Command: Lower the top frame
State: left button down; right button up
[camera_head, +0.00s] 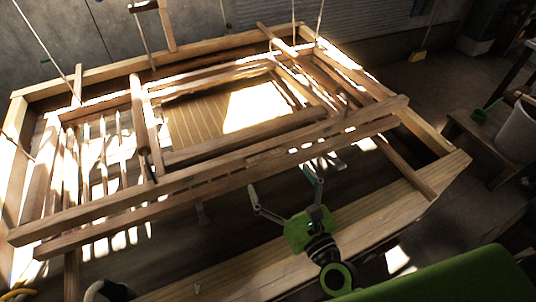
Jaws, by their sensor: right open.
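The top frame (262,152) is a wooden frame of beams, seen from above at the middle left. It lies over the larger wooden vat structure; I cannot tell whether it rests on it or hangs just above it. A pale ribbed mould surface (197,122) shows inside its opening. My right gripper (283,184) is open and empty, in front of the frame's long front bars. Its two fingers are spread and point toward the bars; I see no contact.
A broad wooden front beam (396,212) runs below the bars, partly behind my right gripper. Ropes rise at the back and left. A bench (466,133) with a pale bucket (518,132) stands at the right.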

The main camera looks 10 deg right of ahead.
aim_at(267, 158)
jog(key=w, duration=0.1)
jog(key=w+p, duration=0.1)
jog(key=w, duration=0.1)
jog(key=w+a, duration=0.1)
jog(key=w, duration=0.1)
jog(key=shift+w+r, duration=0.1)
jog(key=shift+w, duration=0.15)
jog(key=shift+w+a+p, duration=0.15)
jog(key=shift+w+p, duration=0.2)
jog(key=shift+w, duration=0.3)
jog(key=shift+c, duration=0.4)
jog(key=c, duration=1.5)
notch_tip(267, 158, down, 6)
jog(key=t+b, duration=0.1)
jog(key=b, duration=1)
jog(key=shift+s+f, duration=0.2)
jog(key=shift+s, duration=0.15)
jog(key=o, duration=1.6)
